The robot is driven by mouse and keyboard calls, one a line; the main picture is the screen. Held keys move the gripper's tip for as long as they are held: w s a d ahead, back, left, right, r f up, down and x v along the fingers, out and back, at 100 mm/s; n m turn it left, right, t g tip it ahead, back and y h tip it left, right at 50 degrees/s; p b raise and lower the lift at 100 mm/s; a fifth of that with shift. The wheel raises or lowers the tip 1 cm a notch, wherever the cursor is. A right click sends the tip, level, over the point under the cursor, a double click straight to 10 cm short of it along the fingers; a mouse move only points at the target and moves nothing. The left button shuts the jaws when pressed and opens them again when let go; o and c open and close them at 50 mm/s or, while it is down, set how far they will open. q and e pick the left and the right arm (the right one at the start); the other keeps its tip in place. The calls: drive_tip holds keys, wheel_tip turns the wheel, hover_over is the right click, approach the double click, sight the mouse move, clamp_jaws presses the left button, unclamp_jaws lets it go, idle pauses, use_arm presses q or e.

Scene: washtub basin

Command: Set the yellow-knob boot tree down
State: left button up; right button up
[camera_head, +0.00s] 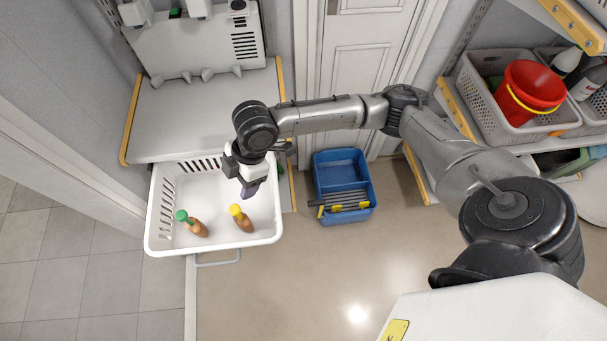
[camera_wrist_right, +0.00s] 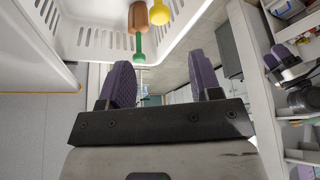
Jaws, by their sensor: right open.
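The yellow-knob boot tree (camera_head: 245,223), brown with a yellow knob, is inside the white basin (camera_head: 212,240), toward its front right in the head view. Its yellow knob (camera_wrist_right: 159,12) shows at the top edge of the right wrist view. My right gripper (camera_head: 250,189) is over the basin's right part, behind the boot tree and apart from it. Its purple fingers (camera_wrist_right: 162,82) are spread in the wrist view with nothing between them. What looks like my left gripper (camera_wrist_right: 278,58) is small at the wrist view's right; its jaw state is unclear.
A green-knob boot tree (camera_head: 194,225) is in the basin to the left; it also shows in the wrist view (camera_wrist_right: 138,30). A blue toolbox (camera_head: 343,170) stands on the floor to the right. A grey counter (camera_head: 195,115) is behind the basin. A red bucket (camera_head: 528,92) sits on the right shelf.

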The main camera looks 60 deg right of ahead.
drive_tip(key=s+a+f+m+t, duration=0.2)
drive_tip(key=s+a+f+m, duration=0.1)
drive_tip(key=s+a+f, duration=0.5)
drive_tip(key=s+d+f+m+h, duration=0.2)
drive_tip(key=s+d+m, duration=0.2)
drive_tip(key=s+d, duration=0.2)
drive_tip(key=s+d+f+m+h, duration=0.2)
drive_tip(key=s+d+m, duration=0.3)
drive_tip(key=s, duration=0.4)
drive_tip(key=shift+s+d+f+m, duration=0.15)
drive_tip(key=shift+d+f+m, duration=0.2)
drive_tip(key=shift+f, duration=0.45)
